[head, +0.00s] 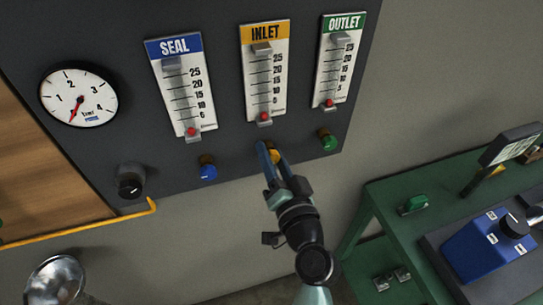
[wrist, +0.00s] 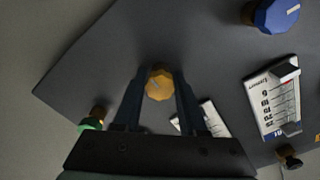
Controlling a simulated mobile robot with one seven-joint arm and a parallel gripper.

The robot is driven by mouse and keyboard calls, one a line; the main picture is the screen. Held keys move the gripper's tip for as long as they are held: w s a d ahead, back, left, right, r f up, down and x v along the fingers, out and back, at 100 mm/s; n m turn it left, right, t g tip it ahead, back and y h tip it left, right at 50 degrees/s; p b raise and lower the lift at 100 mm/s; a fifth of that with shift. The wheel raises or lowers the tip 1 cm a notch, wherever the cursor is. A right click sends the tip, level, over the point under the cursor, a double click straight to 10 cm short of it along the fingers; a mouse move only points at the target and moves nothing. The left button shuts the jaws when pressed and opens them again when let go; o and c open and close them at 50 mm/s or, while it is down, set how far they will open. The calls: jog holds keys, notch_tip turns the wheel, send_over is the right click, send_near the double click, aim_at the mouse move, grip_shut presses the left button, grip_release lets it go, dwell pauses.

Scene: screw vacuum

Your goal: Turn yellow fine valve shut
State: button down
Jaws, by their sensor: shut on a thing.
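The yellow fine valve (wrist: 160,84) is a faceted knob on the dark panel, between my fingertips in the wrist view. In the head view a bit of the yellow valve (head: 273,156) shows below the INLET flow gauge (head: 264,75), and my fingers hide much of it. My gripper (head: 268,155) reaches up to the panel and is shut on the yellow valve. It also shows in the wrist view (wrist: 159,92), with one finger on each side of the knob. The INLET gauge has a red float near its bottom end.
The blue valve (head: 208,170) is to the left and the green valve (head: 328,141) to the right, below the SEAL gauge (head: 182,90) and OUTLET gauge (head: 335,70). A black knob (head: 130,184) and yellow pipe (head: 90,231) are lower left. A green bench (head: 385,195) stands right.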

jog(key=m, duration=0.4)
jog(key=shift+m, duration=0.3)
jog(key=m+p, duration=0.1)
jog(key=m, duration=0.3)
jog(key=shift+m, duration=0.3)
jog(key=m+p, duration=0.1)
jog(key=m, duration=0.3)
jog(key=shift+m+p, duration=0.3)
jog(key=shift+p, duration=0.1)
jog(key=m+p, duration=0.1)
jog(key=m, duration=0.3)
jog(key=shift+m+p, duration=0.35)
jog(key=shift+m, duration=0.05)
jog(key=shift+f, duration=0.1)
jog(key=shift+c, duration=2.3)
grip_release()
jog(key=shift+s, duration=0.1)
